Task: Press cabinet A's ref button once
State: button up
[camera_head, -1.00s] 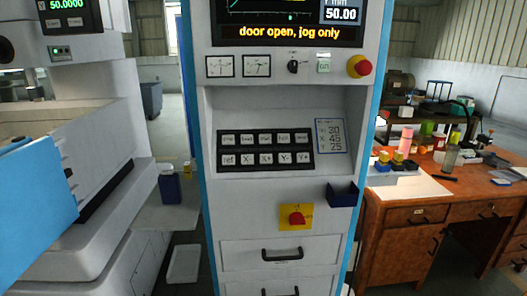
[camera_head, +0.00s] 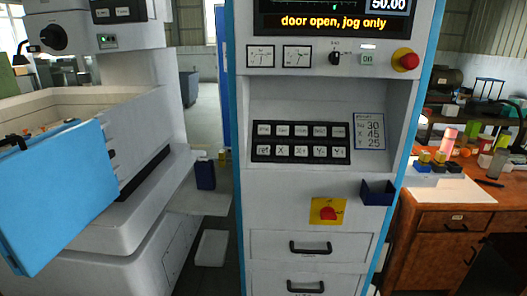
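The control cabinet (camera_head: 300,100) stands upright in the middle, white with blue side edges. I see no readable letter A on it. Its black key panel (camera_head: 301,142) has two rows of pale keys in a recess. The ref button (camera_head: 264,151) is the leftmost key of the lower row, left of the X keys. The screen (camera_head: 332,20) above reads "door open, jog only" in yellow. My gripper is not in view, and nothing covers the keys.
A red emergency stop (camera_head: 406,60) juts out at the cabinet's upper right. A red switch on a yellow plate (camera_head: 327,211) and a dark blue bin (camera_head: 377,192) sit below the keys. A blue door (camera_head: 60,195) stands at left. A wooden desk (camera_head: 450,215) is at right.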

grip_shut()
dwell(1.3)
